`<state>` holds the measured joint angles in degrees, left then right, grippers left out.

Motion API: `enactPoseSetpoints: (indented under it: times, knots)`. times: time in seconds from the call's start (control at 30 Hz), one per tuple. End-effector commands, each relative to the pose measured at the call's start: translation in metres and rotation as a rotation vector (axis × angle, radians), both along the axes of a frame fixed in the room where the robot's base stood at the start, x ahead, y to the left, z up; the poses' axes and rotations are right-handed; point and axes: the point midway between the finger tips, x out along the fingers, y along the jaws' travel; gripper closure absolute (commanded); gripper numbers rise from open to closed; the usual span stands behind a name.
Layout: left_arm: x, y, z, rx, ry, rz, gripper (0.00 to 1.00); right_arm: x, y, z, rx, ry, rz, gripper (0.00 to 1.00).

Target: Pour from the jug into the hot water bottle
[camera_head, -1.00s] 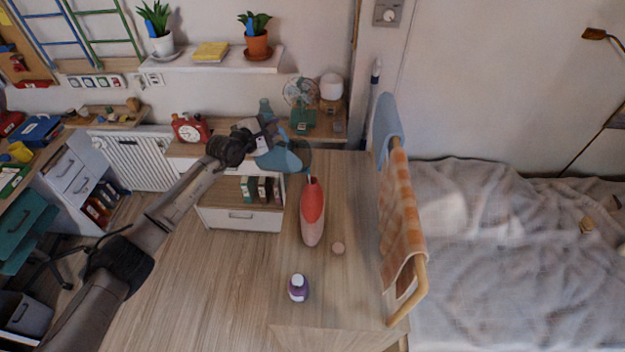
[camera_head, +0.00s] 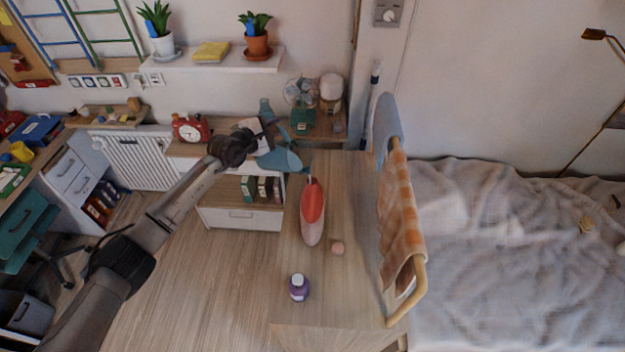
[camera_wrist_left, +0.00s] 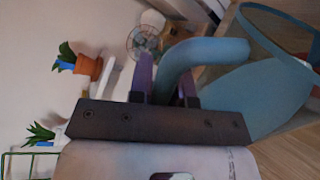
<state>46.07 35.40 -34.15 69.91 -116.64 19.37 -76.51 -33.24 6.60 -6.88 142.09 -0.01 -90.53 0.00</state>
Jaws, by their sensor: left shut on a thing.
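The blue jug (camera_head: 283,160) is in the air above the far end of the wooden top, tilted with its spout end close to the neck of the hot water bottle. My left gripper (camera_head: 262,140) is shut on the jug's handle. In the left wrist view the curved blue handle (camera_wrist_left: 203,52) lies at the gripper fingers (camera_wrist_left: 167,82), with the jug body to the right. The red and pink hot water bottle (camera_head: 312,213) is on the wooden top, its neck towards the jug. A thin pale line shows at the neck. My right gripper is not in view.
A small fan (camera_head: 301,95) stands behind the jug.

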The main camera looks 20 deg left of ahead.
Motion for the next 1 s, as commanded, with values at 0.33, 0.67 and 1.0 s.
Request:
enactPoseSetpoints:
  times: [0.33, 0.67, 1.0]
  knots:
    - [-0.0004, 0.0002, 0.0017, 0.007, -0.003, 0.000, 1.00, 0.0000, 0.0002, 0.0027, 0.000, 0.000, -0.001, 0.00]
    - [-0.0003, -0.0013, 0.0026, 0.012, -0.004, 0.000, 1.00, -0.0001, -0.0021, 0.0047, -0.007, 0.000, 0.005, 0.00]
    - [-0.0007, -0.0010, 0.0034, 0.018, -0.006, 0.000, 1.00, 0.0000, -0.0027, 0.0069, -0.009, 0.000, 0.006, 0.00]
